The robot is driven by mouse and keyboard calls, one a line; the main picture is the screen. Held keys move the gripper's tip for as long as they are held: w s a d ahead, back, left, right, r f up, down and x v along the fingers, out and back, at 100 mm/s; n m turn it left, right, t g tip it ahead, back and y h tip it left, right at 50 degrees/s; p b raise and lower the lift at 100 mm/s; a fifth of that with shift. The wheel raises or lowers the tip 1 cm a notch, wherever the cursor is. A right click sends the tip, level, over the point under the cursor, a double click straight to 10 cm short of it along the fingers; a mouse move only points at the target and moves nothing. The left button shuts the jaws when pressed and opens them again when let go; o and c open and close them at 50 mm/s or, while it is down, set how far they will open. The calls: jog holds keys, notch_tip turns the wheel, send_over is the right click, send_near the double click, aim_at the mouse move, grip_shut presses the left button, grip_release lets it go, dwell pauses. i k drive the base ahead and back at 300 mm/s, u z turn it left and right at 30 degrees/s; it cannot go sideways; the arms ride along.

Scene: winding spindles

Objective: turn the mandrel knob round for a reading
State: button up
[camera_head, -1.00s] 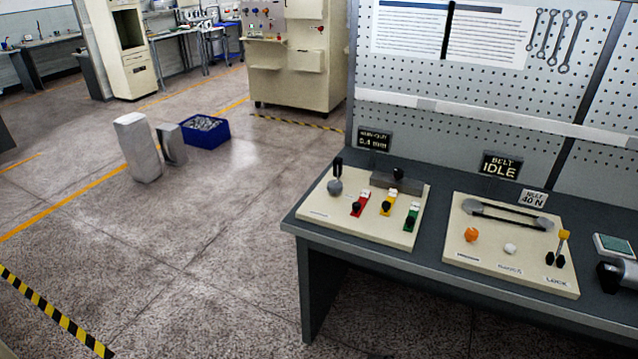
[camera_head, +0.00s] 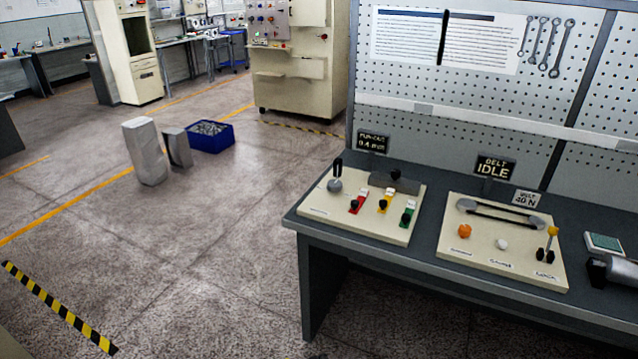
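A cream panel (camera_head: 372,226) labelled by a run-out sign lies on the left of the grey bench. It bears a round grey knob (camera_head: 335,186) with an upright black handle (camera_head: 337,168) behind it. A dark grey block (camera_head: 390,184) with a black knob (camera_head: 396,173) on top sits at its back edge. Three black-tipped switches on red (camera_head: 357,201), yellow (camera_head: 385,201) and green (camera_head: 408,215) plates stand in front. I cannot tell which knob is the mandrel knob. My gripper is not in view.
The run-out sign (camera_head: 372,141) reads 0.4 mm. A second panel (camera_head: 480,259) with a belt, orange and white knobs and levers lies to the right under a BELT IDLE sign (camera_head: 494,167).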

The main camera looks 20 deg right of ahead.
aim_at(333, 185)
jog(key=u, duration=0.15)
jog(key=k, duration=1.15)
jog(key=z, duration=0.55)
jog(key=i, duration=1)
jog(key=u, duration=0.05)
